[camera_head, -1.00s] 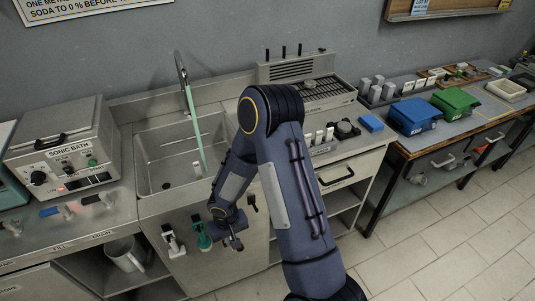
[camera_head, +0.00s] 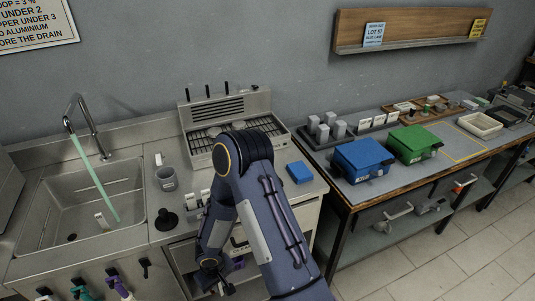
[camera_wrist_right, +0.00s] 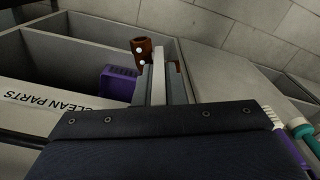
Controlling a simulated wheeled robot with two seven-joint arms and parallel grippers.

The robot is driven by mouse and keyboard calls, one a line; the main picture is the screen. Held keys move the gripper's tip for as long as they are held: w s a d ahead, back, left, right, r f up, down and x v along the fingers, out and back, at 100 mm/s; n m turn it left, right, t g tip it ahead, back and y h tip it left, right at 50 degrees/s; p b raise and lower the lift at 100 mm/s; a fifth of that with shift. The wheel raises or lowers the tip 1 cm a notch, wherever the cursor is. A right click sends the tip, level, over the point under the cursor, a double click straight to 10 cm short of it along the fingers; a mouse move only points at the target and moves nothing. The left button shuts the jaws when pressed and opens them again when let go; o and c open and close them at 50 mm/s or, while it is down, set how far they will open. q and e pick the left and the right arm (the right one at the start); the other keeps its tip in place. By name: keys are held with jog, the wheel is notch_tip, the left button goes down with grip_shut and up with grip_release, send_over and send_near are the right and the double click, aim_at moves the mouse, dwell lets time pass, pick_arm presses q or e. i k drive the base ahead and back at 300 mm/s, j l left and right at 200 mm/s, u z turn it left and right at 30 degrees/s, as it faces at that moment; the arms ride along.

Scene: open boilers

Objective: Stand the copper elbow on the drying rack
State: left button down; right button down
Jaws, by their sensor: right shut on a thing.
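The copper elbow (camera_wrist_right: 142,48) shows in the right wrist view as a brown tube with pale spots. In the head view my right gripper (camera_head: 217,287) is low in front of the cabinet, below the worktop, and the elbow cannot be made out there. A metal unit with a slotted grid (camera_head: 203,134), likely the drying rack, stands at the back of the worktop. My arm hides part of its front. My left gripper is out of view.
The sink (camera_head: 75,205) with its running tap is at left. The wrist view shows an open compartment labelled "CLEAN PARTS" with a purple basket (camera_wrist_right: 118,84).

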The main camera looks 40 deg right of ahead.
aim_at(270, 129)
jog(key=k+l, duration=0.1)
jog(key=l, duration=0.3)
jog(key=k+l, duration=0.1)
jog(key=l, duration=0.3)
jog(key=k+l+u, duration=0.1)
jog(key=l, duration=0.3)
jog(key=k+l, duration=0.1)
jog(key=l, duration=0.3)
jog(key=k+l, duration=0.1)
jog(key=l, duration=0.3)
jog(key=k+l, duration=0.1)
jog(key=l, duration=0.3)
jog(key=u, duration=0.05)
